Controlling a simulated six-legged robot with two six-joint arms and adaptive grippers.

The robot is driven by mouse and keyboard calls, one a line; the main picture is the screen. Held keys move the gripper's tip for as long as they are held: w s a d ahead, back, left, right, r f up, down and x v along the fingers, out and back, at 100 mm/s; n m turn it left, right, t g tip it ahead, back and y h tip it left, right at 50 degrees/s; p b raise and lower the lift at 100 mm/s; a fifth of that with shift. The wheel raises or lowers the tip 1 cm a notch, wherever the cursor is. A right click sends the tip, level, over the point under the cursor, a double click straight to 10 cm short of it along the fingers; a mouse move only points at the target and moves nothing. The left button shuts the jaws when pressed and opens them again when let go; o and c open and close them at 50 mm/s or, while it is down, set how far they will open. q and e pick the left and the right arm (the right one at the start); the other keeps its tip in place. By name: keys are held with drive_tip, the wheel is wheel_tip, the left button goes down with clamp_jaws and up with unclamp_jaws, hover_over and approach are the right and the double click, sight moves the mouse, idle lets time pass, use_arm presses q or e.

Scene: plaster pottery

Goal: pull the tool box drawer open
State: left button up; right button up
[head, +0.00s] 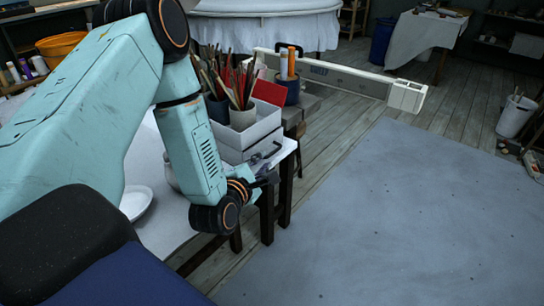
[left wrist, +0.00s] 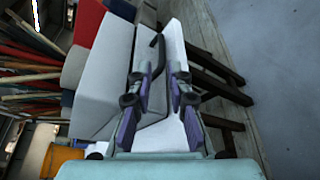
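The tool box (head: 240,134) is pale grey-white and stands at the table's right end, with brush pots on top. A dark bar handle (head: 266,152) is on its drawer front. The handle also shows in the left wrist view (left wrist: 158,62), lying between the two finger pads. My left gripper (head: 270,179) is just in front of the drawer, low by the table edge. In the left wrist view the left gripper's fingers (left wrist: 163,75) are apart, with visible gaps beside the handle. The drawer looks closed, though the arm partly hides it. My right gripper is not seen.
The white-topped table (head: 165,225) has a white bowl (head: 135,203) on it. Brushes in pots and a red block (head: 270,92) are on or behind the box. A grey mat (head: 400,215) leaves open floor to the right.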

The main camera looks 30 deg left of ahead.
sight(270, 155)
use_arm(q)
drive_tip(key=x, duration=0.5)
drive_tip(key=shift+d+b, duration=0.2)
drive_tip(key=shift+b, duration=0.2)
drive_tip(key=shift+w+a+f, duration=0.15)
drive_tip(key=shift+w+a, duration=0.15)
drive_tip(key=shift+w, duration=0.2)
drive_tip(key=shift+d, duration=0.1)
drive_tip(key=shift+c, duration=0.6)
clamp_jaws()
